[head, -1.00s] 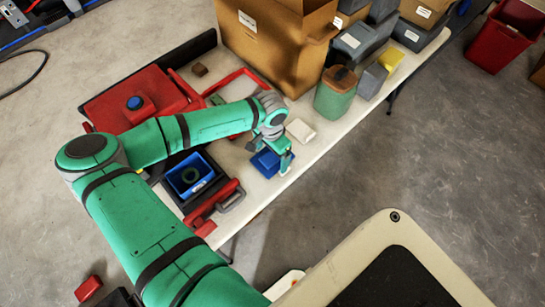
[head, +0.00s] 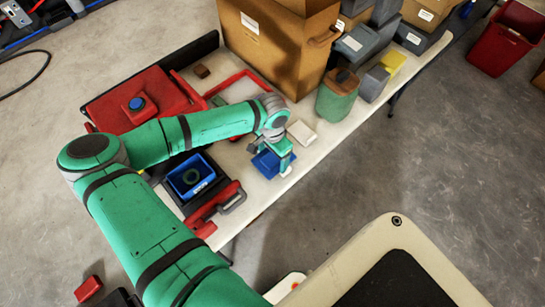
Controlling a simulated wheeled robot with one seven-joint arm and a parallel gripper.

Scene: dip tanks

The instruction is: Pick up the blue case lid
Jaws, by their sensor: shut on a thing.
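The blue case lid (head: 266,163) is on or just above the white table, near its front edge. My gripper (head: 285,169) is at the lid's right side and is shut on it. The wrist and fingers hide part of the lid, and I cannot tell whether it is clear of the table. A blue open case (head: 190,176) with a dark green ring inside stands to the left in a dark holder.
A red machine (head: 137,98) with a blue button stands at the left. A large cardboard box (head: 275,45), a green canister (head: 336,97) and grey boxes crowd the back. A small white block (head: 302,134) lies behind my gripper. A red clamp-like tool (head: 217,207) lies in front.

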